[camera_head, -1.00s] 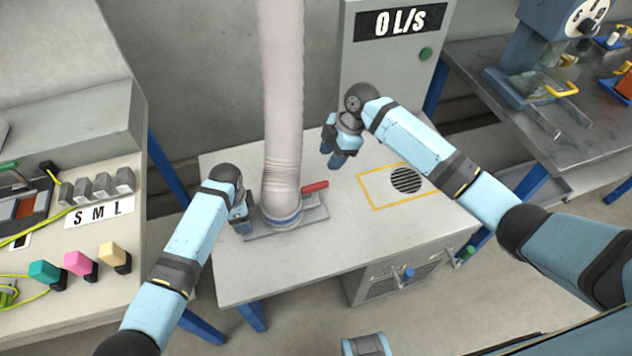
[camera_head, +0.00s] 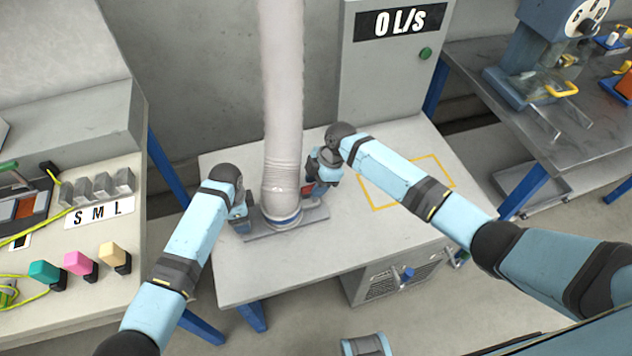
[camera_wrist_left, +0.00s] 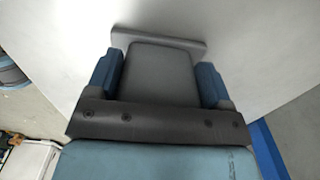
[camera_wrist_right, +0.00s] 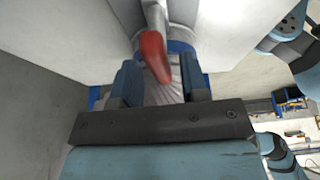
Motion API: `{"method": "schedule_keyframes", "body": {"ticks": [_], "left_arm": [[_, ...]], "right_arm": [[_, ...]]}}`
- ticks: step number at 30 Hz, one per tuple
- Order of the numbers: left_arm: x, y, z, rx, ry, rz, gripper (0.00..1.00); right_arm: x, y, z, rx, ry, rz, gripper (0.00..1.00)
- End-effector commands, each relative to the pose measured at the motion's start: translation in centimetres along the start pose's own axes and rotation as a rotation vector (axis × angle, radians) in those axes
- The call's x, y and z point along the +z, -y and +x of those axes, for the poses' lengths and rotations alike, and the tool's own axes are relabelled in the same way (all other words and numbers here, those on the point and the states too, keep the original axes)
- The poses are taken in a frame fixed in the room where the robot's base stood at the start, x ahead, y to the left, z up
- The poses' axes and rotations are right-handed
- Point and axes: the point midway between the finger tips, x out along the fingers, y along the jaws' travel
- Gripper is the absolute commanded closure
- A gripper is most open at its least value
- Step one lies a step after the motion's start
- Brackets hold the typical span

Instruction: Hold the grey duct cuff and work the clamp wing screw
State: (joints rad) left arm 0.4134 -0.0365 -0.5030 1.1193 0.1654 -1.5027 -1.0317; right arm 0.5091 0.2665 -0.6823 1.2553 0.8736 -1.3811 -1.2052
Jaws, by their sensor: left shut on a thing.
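A pale fabric duct (camera_head: 283,110) stands upright on a grey base plate (camera_head: 300,226) on the table, with a blue band (camera_head: 284,220) around its foot. My left gripper (camera_head: 240,218) is at the duct's left foot. In the left wrist view its fingers are shut on a grey block (camera_wrist_left: 158,75), which seems to be the cuff's grip. My right gripper (camera_head: 318,186) is at the duct's right side, partly hiding the red wing screw handle (camera_head: 308,189). In the right wrist view its fingers are apart, with the red handle (camera_wrist_right: 153,57) between and just beyond them.
The table (camera_head: 370,240) has a yellow-outlined patch to the right, partly behind my right arm. A grey cabinet reading "0 L/s" (camera_head: 401,22) with a green button (camera_head: 425,53) stands behind. A side bench (camera_head: 90,225) with coloured plugs is left.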

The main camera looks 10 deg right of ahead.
Motion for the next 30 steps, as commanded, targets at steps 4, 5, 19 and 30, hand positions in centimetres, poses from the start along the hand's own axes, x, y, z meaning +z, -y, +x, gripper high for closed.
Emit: {"method": "schedule_keyframes", "body": {"ticks": [4, 5, 19, 30], "left_arm": [[-0.01, 0.02, -0.03, 0.000, 0.000, 0.000, 0.57], [-0.01, 0.02, -0.03, 0.000, 0.000, 0.000, 0.57], [-0.01, 0.02, -0.03, 0.000, 0.000, 0.000, 0.57], [0.01, 0.02, -0.02, 0.000, 0.000, 0.000, 0.57]], "right_arm": [[0.02, 0.01, -0.02, 0.000, 0.000, 0.000, 0.94], [0.02, 0.01, -0.02, 0.000, 0.000, 0.000, 1.00], [0.03, 0.10, 0.01, 0.033, 0.001, 0.083, 1.00], [-0.01, 0.21, 0.01, 0.151, 0.001, 0.363, 1.00]]}}
